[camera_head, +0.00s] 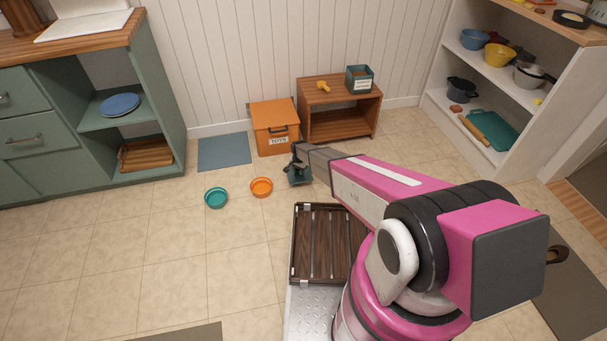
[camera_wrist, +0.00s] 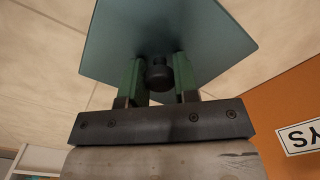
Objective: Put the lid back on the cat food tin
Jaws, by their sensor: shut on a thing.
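The lid (camera_wrist: 215,40) is a flat, square, dark teal plate with a round black knob. My gripper (camera_wrist: 157,72) is shut on this knob, with one green finger on each side. In the head view my gripper (camera_head: 298,163) holds the lid (camera_head: 298,178) over the floor, in front of the orange toy box. The cat food tin (camera_head: 353,84) is a dark green square box with a white label. It stands open, with brown contents showing, on the right part of a low wooden shelf unit. The lid is well apart from the tin.
A teal bowl (camera_head: 216,197) and an orange bowl (camera_head: 262,187) lie on the floor. White shelves (camera_head: 437,103) stand at right.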

